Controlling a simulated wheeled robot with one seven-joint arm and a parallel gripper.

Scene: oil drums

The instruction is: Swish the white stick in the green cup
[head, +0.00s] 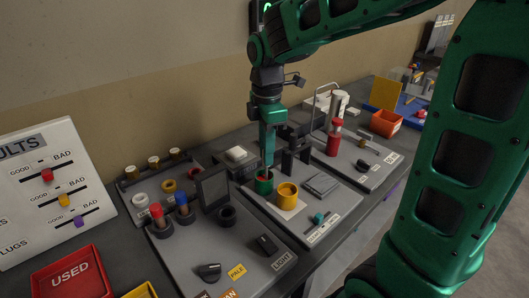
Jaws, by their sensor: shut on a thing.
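The green cup (264,184) stands on the middle grey board, just left of a yellow cup (287,194). Its rim is green and its inside looks dark. My gripper (268,150) points straight down right above the green cup, with its tips close over the opening. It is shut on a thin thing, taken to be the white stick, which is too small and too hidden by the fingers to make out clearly. I cannot tell how deep its lower end sits in the cup.
A dark stand (296,150) rises close behind the cups. A red cylinder (334,138) and an orange bin (386,123) are farther right. The left board holds a dark upright plate (213,188) and several small parts. A red tray (73,274) lies at front left.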

